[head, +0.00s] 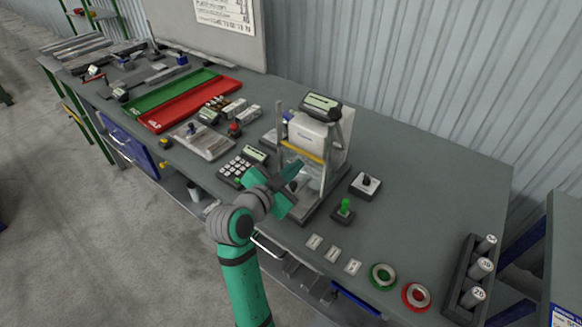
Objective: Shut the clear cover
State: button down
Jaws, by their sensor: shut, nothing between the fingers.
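The machine with the clear cover (307,171) stands near the middle of the grey table, with a grey frame, a yellow bar across its front and a display on top. The clear cover seems to hang below the yellow bar at the front; it is hard to make out, and I cannot tell how far it is open. My green gripper (299,187) is at the front of the machine, shut and empty. It overlaps the cover's lower part in the picture; I cannot tell whether they touch. My arm and gripper hide part of the machine's base.
A keypad (236,168) sits left of my gripper. A green-knobbed switch (344,209) and a black-knobbed switch (366,185) stand right of the machine. Red (197,104) and green trays lie further left. Rings, small plates and a weight rack (463,303) are at the right.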

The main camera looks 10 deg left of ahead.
jog(key=s+a+r, duration=0.2)
jog(key=s+r, duration=0.3)
jog(key=s, duration=0.4)
jog(key=shift+s+a+r, duration=0.2)
jog(key=shift+s, duration=0.15)
